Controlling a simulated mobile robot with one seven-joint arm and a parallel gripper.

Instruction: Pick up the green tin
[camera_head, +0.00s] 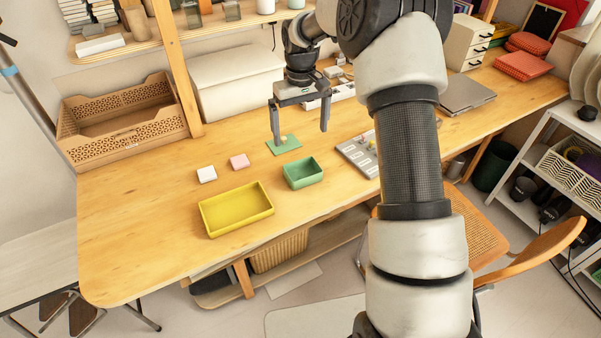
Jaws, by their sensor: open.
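A small green open-topped box (302,173), which may be the green tin, stands on the wooden table (130,220) near its front edge. A flat green piece (284,146) lies just behind it, with a small pale bit on it. My gripper (299,136) is open and points down, with nothing seen between its fingers. It is above the table, over the flat green piece and behind the green box. I cannot tell its exact height.
A yellow tray (237,209) stands left of the green box. A white block (207,174) and a pink block (240,161) lie behind the tray. A grey board (357,155) with small items is to the right. A white bin (235,82) and a wooden crate (125,112) stand behind. The table's left end is clear.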

